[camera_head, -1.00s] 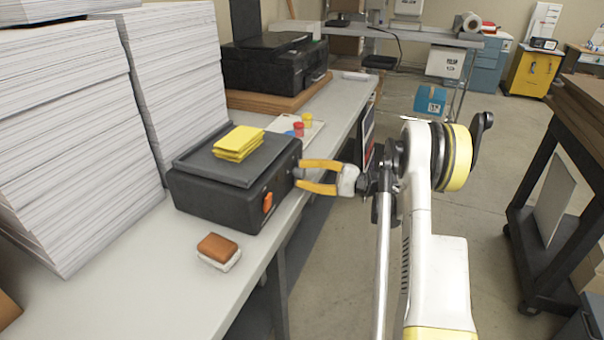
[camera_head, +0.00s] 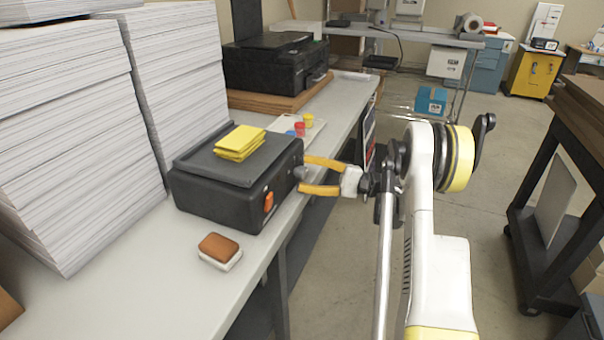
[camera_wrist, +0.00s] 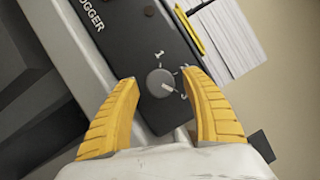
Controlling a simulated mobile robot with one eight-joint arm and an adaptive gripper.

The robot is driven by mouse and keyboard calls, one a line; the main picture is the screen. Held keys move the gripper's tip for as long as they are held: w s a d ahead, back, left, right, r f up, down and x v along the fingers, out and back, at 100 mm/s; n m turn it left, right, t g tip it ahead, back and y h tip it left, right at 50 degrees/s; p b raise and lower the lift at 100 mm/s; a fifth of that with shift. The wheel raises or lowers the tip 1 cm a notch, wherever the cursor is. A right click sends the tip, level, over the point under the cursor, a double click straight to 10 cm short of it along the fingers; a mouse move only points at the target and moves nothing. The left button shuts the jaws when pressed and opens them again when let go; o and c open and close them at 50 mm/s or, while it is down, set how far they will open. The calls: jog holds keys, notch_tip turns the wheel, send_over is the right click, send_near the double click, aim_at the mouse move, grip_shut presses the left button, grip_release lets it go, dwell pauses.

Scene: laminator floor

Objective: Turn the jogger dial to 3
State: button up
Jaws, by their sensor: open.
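The jogger (camera_head: 238,180) is a black box with a flat tray on top, standing on the bench. A stack of yellow sheets (camera_head: 239,142) lies on its tray. The jogger dial (camera_wrist: 160,83) is a small grey knob on its front panel, with a light pointer mark aimed to the lower right in the wrist view. My gripper (camera_head: 304,176) is open at the panel's right part. In the wrist view its yellow fingers (camera_wrist: 160,80) stand on either side of the dial, apart from it.
An orange switch (camera_head: 268,202) is on the same panel. A brown and white block (camera_head: 220,251) lies on the bench (camera_head: 180,285) in front. Tall paper stacks (camera_head: 70,140) stand at left.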

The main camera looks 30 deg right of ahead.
jog(key=v, duration=1.1)
jog(key=shift+s+d, duration=0.1)
